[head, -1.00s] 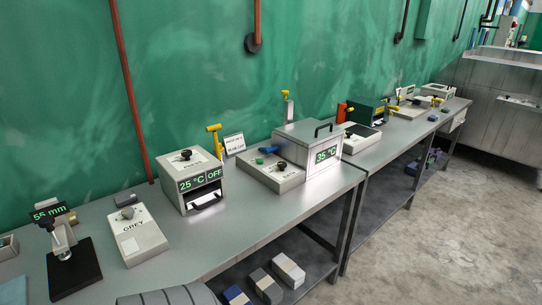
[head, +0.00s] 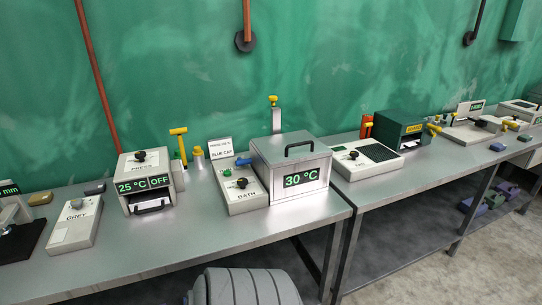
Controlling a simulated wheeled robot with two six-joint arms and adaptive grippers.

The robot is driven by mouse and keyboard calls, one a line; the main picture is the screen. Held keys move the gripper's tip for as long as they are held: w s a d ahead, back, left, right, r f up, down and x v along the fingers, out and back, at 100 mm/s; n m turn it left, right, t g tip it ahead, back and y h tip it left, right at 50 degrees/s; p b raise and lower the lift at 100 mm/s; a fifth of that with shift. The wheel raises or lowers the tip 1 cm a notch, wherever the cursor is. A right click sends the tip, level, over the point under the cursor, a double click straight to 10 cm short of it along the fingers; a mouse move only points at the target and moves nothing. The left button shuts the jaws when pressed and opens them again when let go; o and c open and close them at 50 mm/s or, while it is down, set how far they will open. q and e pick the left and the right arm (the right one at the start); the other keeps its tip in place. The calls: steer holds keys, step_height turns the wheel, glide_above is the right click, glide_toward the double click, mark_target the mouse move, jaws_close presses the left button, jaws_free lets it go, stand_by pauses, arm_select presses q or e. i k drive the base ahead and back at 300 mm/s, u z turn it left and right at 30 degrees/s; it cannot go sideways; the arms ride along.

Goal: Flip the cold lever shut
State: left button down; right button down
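A small blue lever (head: 243,161) sits at the back of the sloping BATH control panel (head: 247,206). It seems to be the cold lever; I cannot read a label on it. It lies roughly level, pointing right toward the metal tank. A green knob (head: 227,172) and a black knob (head: 241,183) are in front of it. The bath tank (head: 300,158) stands just right of the panel with its lid down, and its display (head: 301,180) reads 30 °C. Neither of my grippers is in the head view.
The bench (head: 165,240) has bare metal in front of the devices. The PRESS box (head: 147,205), reading 25 °C OFF, stands left of the bath. A sign (head: 221,149) and a yellow-handled post (head: 179,142) stand behind. A second bench (head: 400,185) holds more devices at right.

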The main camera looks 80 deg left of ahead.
mark_target(241, 161)
steer(key=u, duration=0.2)
steer(key=i, duration=1.2)
steer(key=u, duration=1.05)
steer(key=i, duration=0.85)
steer(key=u, duration=1.45)
steer(key=i, duration=0.6)
steer(key=u, duration=0.4)
